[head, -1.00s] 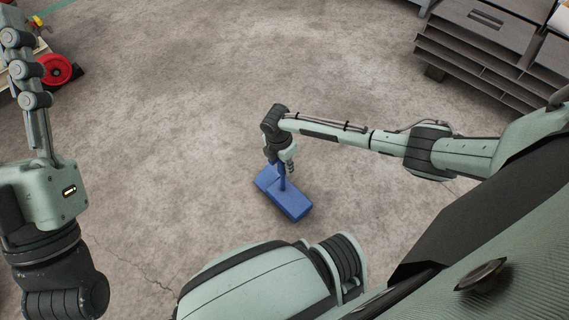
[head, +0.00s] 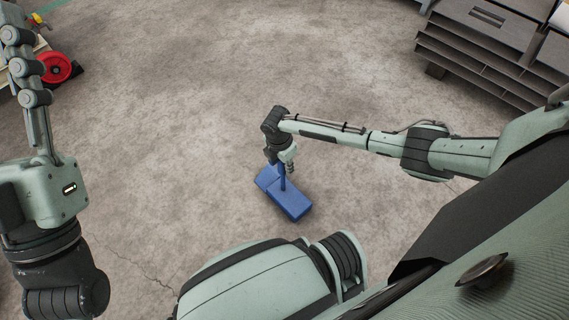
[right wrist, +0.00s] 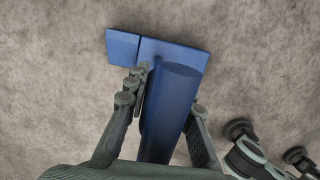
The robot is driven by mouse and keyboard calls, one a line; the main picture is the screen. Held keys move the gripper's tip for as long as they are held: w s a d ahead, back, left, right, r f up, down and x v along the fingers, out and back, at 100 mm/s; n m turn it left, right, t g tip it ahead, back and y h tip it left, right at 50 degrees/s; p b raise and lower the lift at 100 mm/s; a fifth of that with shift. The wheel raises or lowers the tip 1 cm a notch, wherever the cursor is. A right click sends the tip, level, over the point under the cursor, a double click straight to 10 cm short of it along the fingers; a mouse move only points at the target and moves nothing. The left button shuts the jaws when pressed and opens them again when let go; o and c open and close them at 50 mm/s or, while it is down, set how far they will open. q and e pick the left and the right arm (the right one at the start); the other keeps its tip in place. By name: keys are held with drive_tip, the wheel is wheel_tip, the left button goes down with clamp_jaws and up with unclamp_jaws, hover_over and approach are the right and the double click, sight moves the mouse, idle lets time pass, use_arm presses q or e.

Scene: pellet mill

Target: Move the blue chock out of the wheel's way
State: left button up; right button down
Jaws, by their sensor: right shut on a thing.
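The blue chock (head: 288,199) is on or close to the concrete floor near the middle of the head view, with an upright post on top. It also shows in the right wrist view (right wrist: 172,50), its post between the fingers. My right gripper (head: 283,165) is shut on the post from above; its fingers (right wrist: 165,115) lie on both sides of it. The wheel cannot be made out for certain; a red wheel (head: 56,68) on a cart is at the upper left.
Grey stacked crates or pallets (head: 490,50) stand at the upper right. A cart with a red wheel and yellow items is at the upper left edge. The concrete floor (head: 190,110) between them and around the chock is clear.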

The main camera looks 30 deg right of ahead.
drive_tip(key=shift+w+r, duration=0.1)
drive_tip(key=shift+w, duration=0.05)
drive_tip(key=c, duration=1.3)
unclamp_jaws()
drive_tip(key=shift+o, duration=0.7)
drive_tip(key=shift+s+f, duration=0.2)
drive_tip(key=shift+s, duration=0.05)
drive_tip(key=o, duration=1.1)
drive_tip(key=shift+w+r, duration=0.1)
drive_tip(key=shift+o, duration=0.2)
